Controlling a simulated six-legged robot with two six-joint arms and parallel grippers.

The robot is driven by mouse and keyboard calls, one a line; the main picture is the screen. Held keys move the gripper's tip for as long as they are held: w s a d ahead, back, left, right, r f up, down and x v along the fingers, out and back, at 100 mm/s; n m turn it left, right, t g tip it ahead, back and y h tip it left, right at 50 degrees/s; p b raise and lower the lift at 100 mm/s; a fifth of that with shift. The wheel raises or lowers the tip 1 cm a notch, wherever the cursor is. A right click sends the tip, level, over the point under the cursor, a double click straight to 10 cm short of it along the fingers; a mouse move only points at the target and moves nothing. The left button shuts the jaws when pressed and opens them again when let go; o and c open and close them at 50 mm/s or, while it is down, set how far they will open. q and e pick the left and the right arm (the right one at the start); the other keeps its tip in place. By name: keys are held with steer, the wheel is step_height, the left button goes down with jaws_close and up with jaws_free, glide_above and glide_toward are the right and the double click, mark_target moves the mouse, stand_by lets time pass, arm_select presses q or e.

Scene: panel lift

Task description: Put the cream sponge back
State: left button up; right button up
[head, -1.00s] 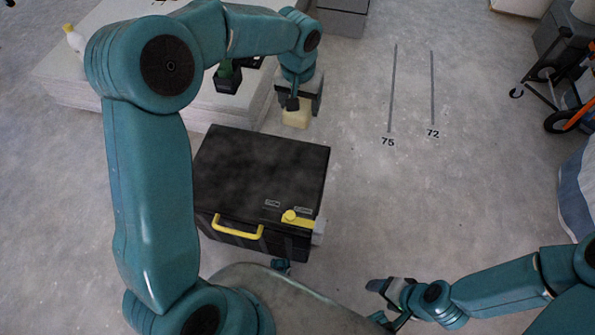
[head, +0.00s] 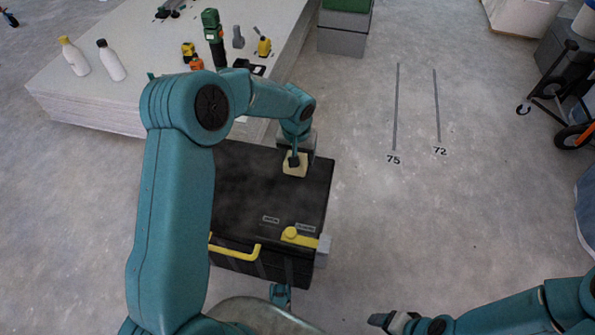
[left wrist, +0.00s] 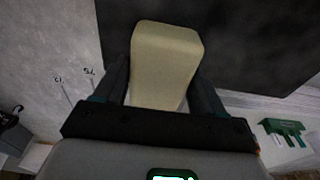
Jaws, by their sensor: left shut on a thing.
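The cream sponge (head: 295,170) is a pale block held over the far right part of a black box's lid (head: 260,195). My left gripper (head: 296,158) is shut on it. In the left wrist view the sponge (left wrist: 165,62) sits between the two dark fingers, with the black lid (left wrist: 255,40) behind it. Whether it touches the lid cannot be told. My right gripper (head: 388,320) is low at the bottom right, empty, over the floor; its finger gap is not clear.
The box has a yellow handle (head: 235,250) and a yellow latch (head: 300,237) at its front. Behind it a pale board stack (head: 130,60) carries bottles and tools. Grey crates (head: 343,38) stand at the back.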

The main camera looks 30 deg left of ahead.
arm_select(q)
step_height(320, 180, down, 6)
steer(key=shift+f+b, duration=0.1)
steer(key=shift+b, duration=0.7)
steer(key=shift+r, duration=0.2)
steer(key=shift+f, duration=0.1)
steer(key=o, duration=0.5)
steer(key=shift+f, duration=0.15)
steer(key=o, duration=0.4)
steer(key=shift+o, duration=0.2)
